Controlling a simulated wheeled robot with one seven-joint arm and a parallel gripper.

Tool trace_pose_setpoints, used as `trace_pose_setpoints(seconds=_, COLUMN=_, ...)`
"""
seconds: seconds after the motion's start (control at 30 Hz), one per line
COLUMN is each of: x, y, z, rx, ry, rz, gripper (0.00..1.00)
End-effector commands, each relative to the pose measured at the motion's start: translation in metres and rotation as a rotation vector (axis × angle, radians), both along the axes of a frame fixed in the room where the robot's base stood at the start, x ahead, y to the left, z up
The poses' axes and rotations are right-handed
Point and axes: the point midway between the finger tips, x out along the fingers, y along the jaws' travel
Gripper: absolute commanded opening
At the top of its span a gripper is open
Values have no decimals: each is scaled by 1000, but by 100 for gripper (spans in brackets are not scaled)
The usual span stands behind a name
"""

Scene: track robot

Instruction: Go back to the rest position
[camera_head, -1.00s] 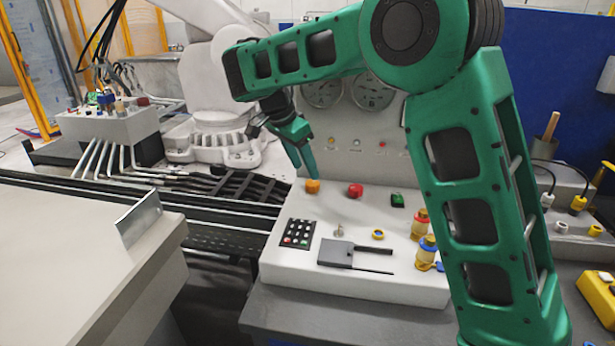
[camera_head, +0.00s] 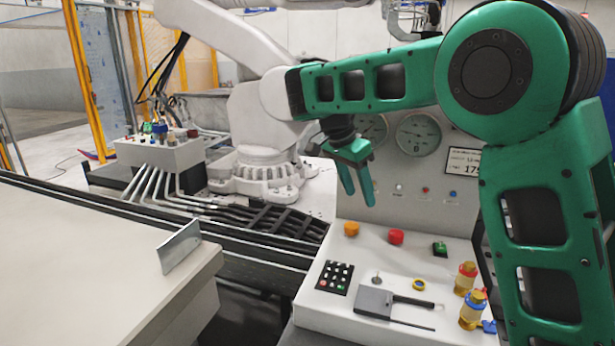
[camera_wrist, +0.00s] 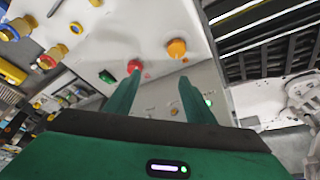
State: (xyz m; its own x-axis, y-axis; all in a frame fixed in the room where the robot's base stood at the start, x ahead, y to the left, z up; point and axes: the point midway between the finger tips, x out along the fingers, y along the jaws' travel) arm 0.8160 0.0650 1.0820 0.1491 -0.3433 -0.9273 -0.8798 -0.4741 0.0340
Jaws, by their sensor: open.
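My gripper (camera_head: 358,188) is green and hangs fingers down in front of the control console's upright panel. Its two fingers are apart with nothing between them. It is above the orange button (camera_head: 351,229) and the red button (camera_head: 396,237), clear of both. In the wrist view my gripper (camera_wrist: 158,95) shows its two fingers spread, with the red button (camera_wrist: 134,66) and the orange button (camera_wrist: 177,48) beyond them.
The console (camera_head: 330,308) also carries a green switch (camera_head: 440,249), a keypad (camera_head: 335,277), a grey plate with a handle (camera_head: 375,302) and red-blue-yellow connectors (camera_head: 466,278). A white robot arm (camera_head: 262,125) stands behind. A pale table (camera_head: 90,270) is at left.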

Motion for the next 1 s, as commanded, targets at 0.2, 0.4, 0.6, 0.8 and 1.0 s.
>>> trace_pose_setpoints(seconds=0.2, x=-46, y=-103, z=6, rx=8, ry=82, rz=70, gripper=49)
trace_pose_setpoints(seconds=0.4, x=-107, y=-178, z=-2, rx=40, ry=156, rz=149, gripper=49)
trace_pose_setpoints(seconds=0.6, x=-180, y=-230, z=-19, rx=93, ry=214, rz=229, gripper=49)
trace_pose_setpoints(seconds=0.8, x=-261, y=-256, z=-44, rx=164, ry=250, rz=319, gripper=49)
trace_pose_setpoints(seconds=1.0, x=-337, y=-257, z=-76, rx=243, ry=259, rz=411, gripper=49)
